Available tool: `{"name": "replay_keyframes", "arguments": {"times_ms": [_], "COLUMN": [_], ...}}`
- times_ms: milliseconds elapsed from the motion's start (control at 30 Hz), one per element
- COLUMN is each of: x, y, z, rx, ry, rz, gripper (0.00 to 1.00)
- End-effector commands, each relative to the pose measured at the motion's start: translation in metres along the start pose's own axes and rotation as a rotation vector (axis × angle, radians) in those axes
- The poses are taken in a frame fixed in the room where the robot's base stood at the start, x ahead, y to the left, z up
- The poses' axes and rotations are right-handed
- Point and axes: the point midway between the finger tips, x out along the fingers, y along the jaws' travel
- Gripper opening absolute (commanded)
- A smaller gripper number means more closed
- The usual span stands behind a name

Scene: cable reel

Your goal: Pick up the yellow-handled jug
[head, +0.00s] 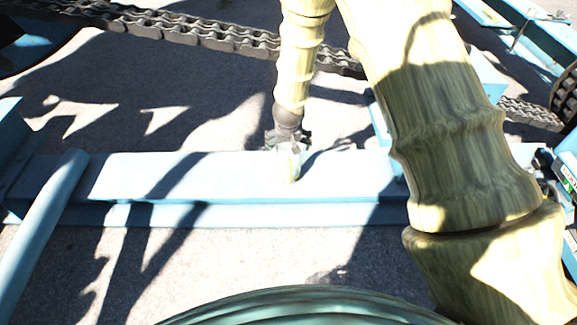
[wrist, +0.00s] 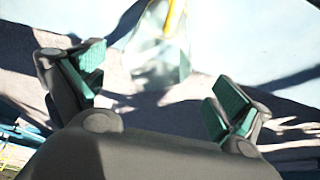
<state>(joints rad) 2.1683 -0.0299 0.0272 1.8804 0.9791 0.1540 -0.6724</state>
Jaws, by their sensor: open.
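The jug (head: 291,164) is small, clear and glassy with a yellow handle, and stands on the light blue beam (head: 130,178) in the head view. My gripper (head: 288,140) is right at the jug, overlapping its upper part in that view. In the wrist view the jug (wrist: 160,58) shows at the top centre, with its yellow handle (wrist: 174,16) cut by the top edge. The two green-padded fingers of my gripper (wrist: 158,88) are wide apart, with the jug beyond and between them. I see no contact. The jug's top is partly hidden in the head view.
A heavy dark chain (head: 190,32) runs across the back. A blue tube (head: 42,225) slants at the left end of the beam. Blue frame parts stand at the right. Strong shadows cross the beam and the grey ground. The beam left of the jug is clear.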

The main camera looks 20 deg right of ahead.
Motion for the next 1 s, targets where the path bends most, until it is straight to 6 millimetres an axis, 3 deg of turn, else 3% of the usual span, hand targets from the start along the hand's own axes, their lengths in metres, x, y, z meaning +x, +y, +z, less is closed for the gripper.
{"name": "replay_keyframes", "arguments": {"times_ms": [500,767,1000], "x": [0.051,0.053,0.053], "y": [0.003,0.003,0.003], "z": [0.005,0.004,0.004], "rx": [0.000,0.000,0.000], "ry": [0.000,0.001,0.000], "rz": [0.001,0.001,0.001], "gripper": [1.00,1.00,0.60]}}
